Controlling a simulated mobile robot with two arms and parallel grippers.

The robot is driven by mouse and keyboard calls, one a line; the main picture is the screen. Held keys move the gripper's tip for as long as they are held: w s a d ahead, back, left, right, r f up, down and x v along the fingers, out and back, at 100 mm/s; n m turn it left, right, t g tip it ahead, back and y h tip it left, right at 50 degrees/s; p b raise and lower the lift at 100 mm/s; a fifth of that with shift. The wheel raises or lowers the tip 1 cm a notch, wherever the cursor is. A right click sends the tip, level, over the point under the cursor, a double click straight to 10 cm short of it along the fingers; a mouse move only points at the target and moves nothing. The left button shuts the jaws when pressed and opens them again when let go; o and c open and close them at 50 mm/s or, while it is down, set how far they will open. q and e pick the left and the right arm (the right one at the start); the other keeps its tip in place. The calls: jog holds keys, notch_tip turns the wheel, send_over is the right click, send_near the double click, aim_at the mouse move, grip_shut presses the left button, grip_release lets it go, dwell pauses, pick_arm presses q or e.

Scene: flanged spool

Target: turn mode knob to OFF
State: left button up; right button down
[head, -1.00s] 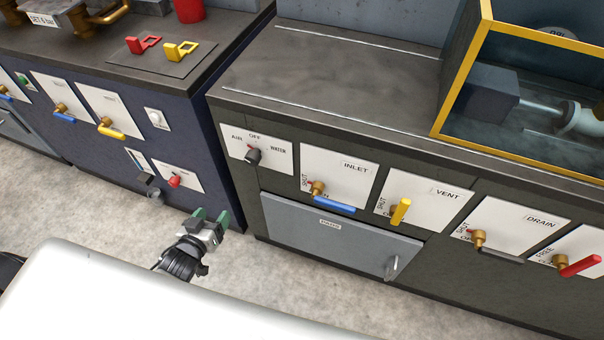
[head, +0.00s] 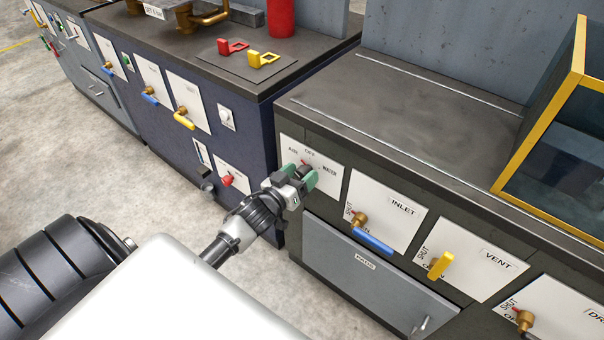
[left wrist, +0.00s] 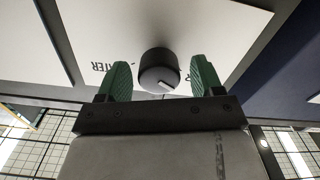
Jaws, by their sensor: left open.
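The mode knob (head: 305,168) is a dark round knob on a white plate (head: 327,189) lettered AIR, OFF and WATER, at the left end of the dark cabinet. My left gripper (head: 300,175) is at the plate, open, with green fingers. In the left wrist view the knob (left wrist: 158,72) stands between the two fingertips (left wrist: 163,75), with a gap on each side. A pale mark shows on its face; I cannot tell which label it points to. WATER appears upside down there, left of the knob, and the fingers hide part of the lettering. My right gripper is not in view.
Right of the plate are the INLET valve with a blue handle (head: 373,242) and the VENT valve with a yellow handle (head: 440,265). A grey drawer front (head: 365,280) lies below. The blue cabinet (head: 255,130) with a red knob (head: 228,180) stands to the left.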

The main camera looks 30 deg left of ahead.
pick_arm(q)
jog(key=shift+w, duration=0.4)
jog(key=c, duration=0.9)
jog(key=shift+c, duration=0.2)
